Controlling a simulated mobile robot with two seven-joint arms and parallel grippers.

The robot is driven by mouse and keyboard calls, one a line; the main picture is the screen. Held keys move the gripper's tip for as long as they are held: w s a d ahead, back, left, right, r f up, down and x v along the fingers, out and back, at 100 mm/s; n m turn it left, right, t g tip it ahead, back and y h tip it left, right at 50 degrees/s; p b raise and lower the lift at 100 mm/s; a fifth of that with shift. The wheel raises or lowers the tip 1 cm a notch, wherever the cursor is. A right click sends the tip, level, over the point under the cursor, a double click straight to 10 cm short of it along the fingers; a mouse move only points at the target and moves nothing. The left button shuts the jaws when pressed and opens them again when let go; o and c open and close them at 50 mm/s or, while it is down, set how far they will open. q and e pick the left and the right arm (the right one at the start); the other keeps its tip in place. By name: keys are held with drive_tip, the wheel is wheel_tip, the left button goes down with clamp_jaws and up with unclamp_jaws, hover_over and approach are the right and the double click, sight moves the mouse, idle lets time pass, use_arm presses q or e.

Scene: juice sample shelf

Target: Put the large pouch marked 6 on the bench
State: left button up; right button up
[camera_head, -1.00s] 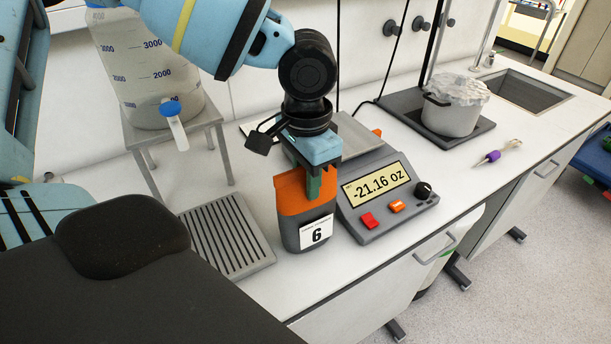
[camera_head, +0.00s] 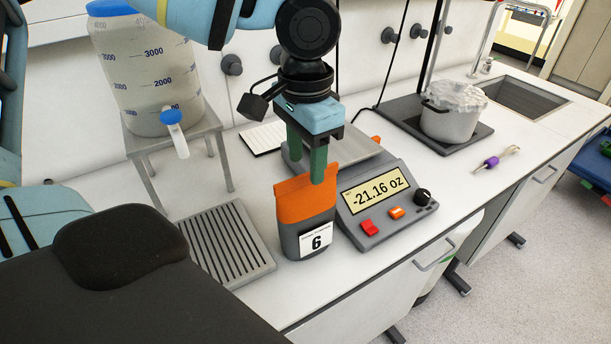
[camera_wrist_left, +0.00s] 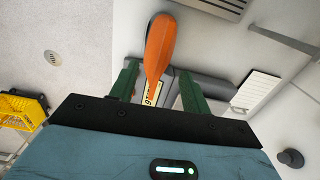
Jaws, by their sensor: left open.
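The large pouch marked 6 (camera_head: 306,215) stands upright on the bench (camera_head: 330,290), grey below and orange on top, with a white label. It is just left of the scale. My left gripper (camera_head: 306,172) is open above the pouch, its green fingers apart near the pouch's top edge. My right gripper is not in view.
A scale (camera_head: 385,205) reading -21.16 oz stands right of the pouch. A slatted drip tray (camera_head: 232,243) lies to its left, below a large bottle (camera_head: 150,75) on a stand. A covered pot (camera_head: 448,120) and a sink (camera_head: 525,98) are farther right.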

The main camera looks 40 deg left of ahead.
use_arm(q)
wheel_tip(320, 180, up, 6)
idle(0.7)
idle(1.4)
drive_tip(key=shift+o, duration=0.5)
drive_tip(key=shift+f, duration=0.1)
